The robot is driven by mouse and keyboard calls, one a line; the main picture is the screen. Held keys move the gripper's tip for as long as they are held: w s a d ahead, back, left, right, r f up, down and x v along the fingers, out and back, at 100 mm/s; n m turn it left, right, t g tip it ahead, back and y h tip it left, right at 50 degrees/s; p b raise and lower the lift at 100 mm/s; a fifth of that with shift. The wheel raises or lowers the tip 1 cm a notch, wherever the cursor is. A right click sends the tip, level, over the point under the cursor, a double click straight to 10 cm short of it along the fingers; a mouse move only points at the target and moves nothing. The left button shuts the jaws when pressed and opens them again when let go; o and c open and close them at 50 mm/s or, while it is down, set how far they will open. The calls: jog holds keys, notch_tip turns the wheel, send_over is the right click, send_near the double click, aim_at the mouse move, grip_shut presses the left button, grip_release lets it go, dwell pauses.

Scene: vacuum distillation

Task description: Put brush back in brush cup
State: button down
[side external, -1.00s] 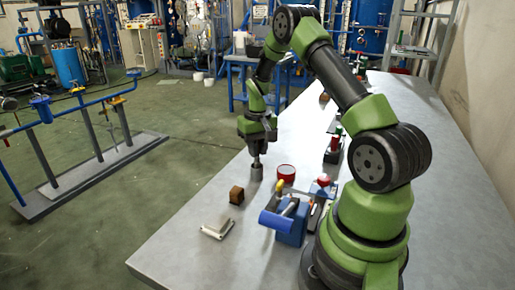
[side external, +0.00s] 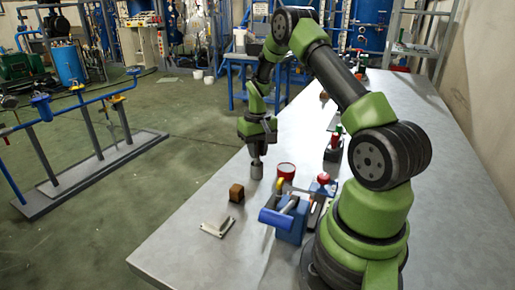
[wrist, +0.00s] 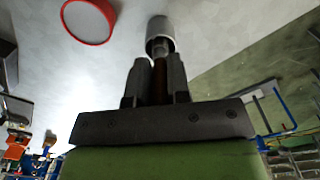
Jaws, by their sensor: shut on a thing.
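My gripper (wrist: 160,75) points down at the table and is shut on the brush (wrist: 160,88), whose brown handle shows between the fingers in the wrist view. The small grey brush cup (wrist: 160,27) is just past the fingertips, and the brush's lower end is at its mouth. I cannot tell how deep the brush sits; its bristles are hidden. In the side view the gripper (side external: 257,149) is straight above the grey cup (side external: 256,172), which stands upright on the table.
A red-rimmed round container (side external: 286,170) stands right of the cup. A brown block (side external: 236,193), a metal bracket (side external: 217,228) and a blue device (side external: 292,222) are nearer the camera. The table's left edge is close to the cup.

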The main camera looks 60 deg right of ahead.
jog(key=shift+f, duration=1.2)
dwell(0.8)
dwell(0.4)
jog(key=shift+c, duration=2.2)
grip_release()
jog(key=shift+r, duration=0.1)
jog(key=shift+r, duration=3.4)
